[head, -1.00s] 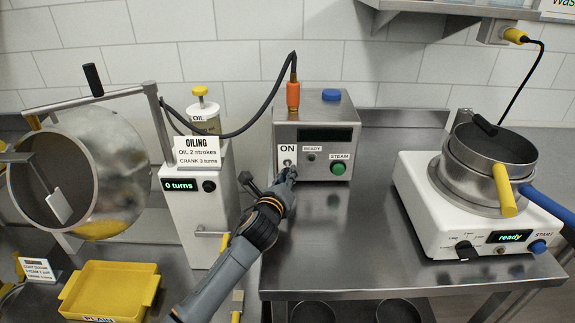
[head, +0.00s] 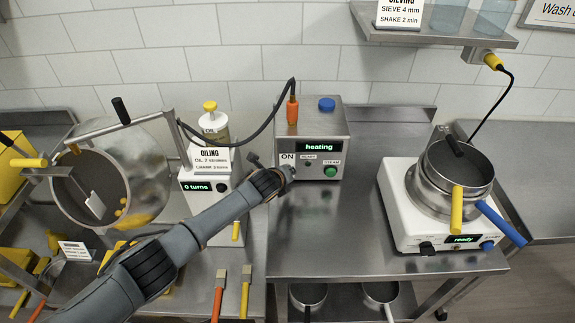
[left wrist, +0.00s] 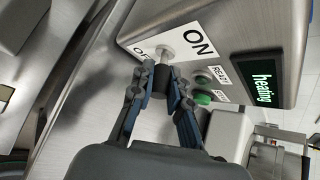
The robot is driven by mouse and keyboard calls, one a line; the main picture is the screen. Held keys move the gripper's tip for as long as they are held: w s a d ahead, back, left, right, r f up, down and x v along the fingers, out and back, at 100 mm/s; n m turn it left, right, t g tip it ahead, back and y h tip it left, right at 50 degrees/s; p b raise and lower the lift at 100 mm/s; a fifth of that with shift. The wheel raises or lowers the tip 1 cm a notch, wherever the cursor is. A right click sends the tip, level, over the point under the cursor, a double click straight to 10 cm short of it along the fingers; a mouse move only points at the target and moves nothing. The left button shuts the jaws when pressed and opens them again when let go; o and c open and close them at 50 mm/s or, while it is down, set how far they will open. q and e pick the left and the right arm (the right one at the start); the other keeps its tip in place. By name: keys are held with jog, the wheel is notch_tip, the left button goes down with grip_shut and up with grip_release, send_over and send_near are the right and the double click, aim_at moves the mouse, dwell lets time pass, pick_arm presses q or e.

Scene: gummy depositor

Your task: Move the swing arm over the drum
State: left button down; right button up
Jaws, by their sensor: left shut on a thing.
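The steel drum (head: 148,185) lies tilted at the left, its open mouth facing left, with yellow pieces inside. A metal bar with a black upright handle (head: 121,110) runs across the top of the drum and meets a post (head: 174,135) on its right; I cannot tell whether this is the swing arm. My left gripper (head: 287,173) is at the front of the steel steam box (head: 342,140). In the left wrist view the gripper (left wrist: 163,82) is shut on the box's ON/OFF toggle switch (left wrist: 166,52). The box's display (head: 318,147) reads "heating". My right gripper is not in view.
The white oiling unit (head: 222,200) stands between drum and steam box, showing "0 turns". A black hose (head: 240,137) runs to the box's orange connector (head: 292,110). A white sieve machine (head: 400,215) with metal pans stands right. The steel counter before the box (head: 320,225) is clear.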

pick_arm(q)
jog(key=shift+w+r+g, duration=0.15)
jog(key=shift+r+g, duration=0.15)
jog(key=shift+g, duration=0.2)
jog(key=shift+a+g, duration=0.1)
jog(key=shift+g, duration=0.3)
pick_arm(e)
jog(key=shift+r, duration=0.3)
pick_arm(q)
jog(key=shift+r, duration=0.1)
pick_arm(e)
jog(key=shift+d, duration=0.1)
pick_arm(q)
jog(key=c, duration=1.3)
grip_release()
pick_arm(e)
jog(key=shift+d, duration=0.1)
pick_arm(q)
jog(key=v, duration=1.2)
jog(key=shift+w+r, duration=0.1)
jog(key=shift+w, duration=0.05)
